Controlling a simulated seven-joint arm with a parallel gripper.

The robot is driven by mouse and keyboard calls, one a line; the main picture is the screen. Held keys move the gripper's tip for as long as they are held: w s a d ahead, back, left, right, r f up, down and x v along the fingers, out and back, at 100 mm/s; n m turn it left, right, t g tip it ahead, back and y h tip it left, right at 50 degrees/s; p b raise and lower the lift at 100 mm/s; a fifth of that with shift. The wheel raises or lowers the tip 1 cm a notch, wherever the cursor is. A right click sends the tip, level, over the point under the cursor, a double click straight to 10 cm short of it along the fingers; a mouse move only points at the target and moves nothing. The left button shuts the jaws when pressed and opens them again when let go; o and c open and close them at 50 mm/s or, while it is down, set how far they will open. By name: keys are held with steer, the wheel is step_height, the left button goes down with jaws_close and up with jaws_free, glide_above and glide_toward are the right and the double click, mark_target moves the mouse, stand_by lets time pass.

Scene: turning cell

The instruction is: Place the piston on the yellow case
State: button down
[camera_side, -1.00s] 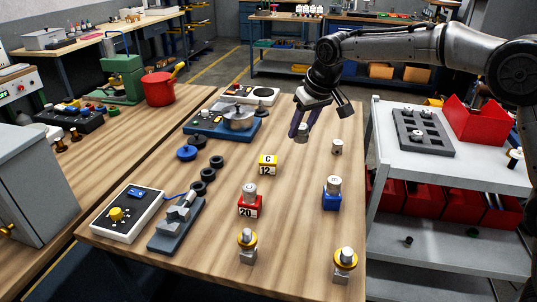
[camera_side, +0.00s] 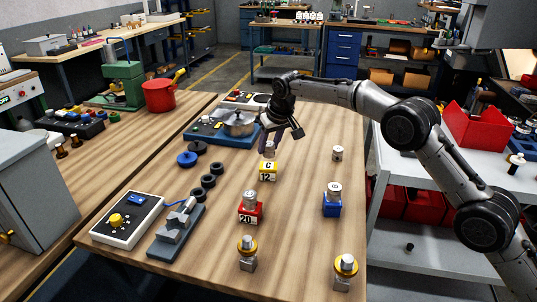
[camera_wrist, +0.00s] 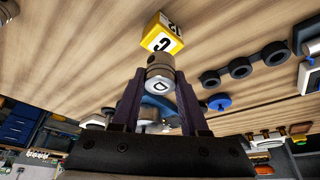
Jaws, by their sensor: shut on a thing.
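My gripper (camera_side: 269,147) is shut on a metal piston (camera_side: 270,149), just behind and above the yellow case (camera_side: 268,172) in the side view. In the wrist view the piston (camera_wrist: 160,72) sits between my fingertips (camera_wrist: 158,88) and shows a letter D on its end. The yellow case (camera_wrist: 162,36), marked C, lies beyond the piston there. In the side view its label reads C and 12. Whether the piston touches the case is hard to tell; in the wrist view they overlap in the picture.
A red case (camera_side: 250,214) and a blue case (camera_side: 332,206) each carry a piston. Another piston (camera_side: 338,153) stands alone at the right. Black rings (camera_side: 208,181) lie left of the yellow case. A blue device with a metal pot (camera_side: 238,124) stands behind left.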

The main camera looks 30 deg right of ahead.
mark_target(268, 154)
steer(key=shift+w+f, duration=0.15)
steer(key=shift+f, duration=1.55)
steer(key=shift+c, duration=2.1)
jaws_free()
steer(key=shift+f, duration=0.15)
steer(key=v, duration=1.2)
steer(key=shift+r, duration=0.3)
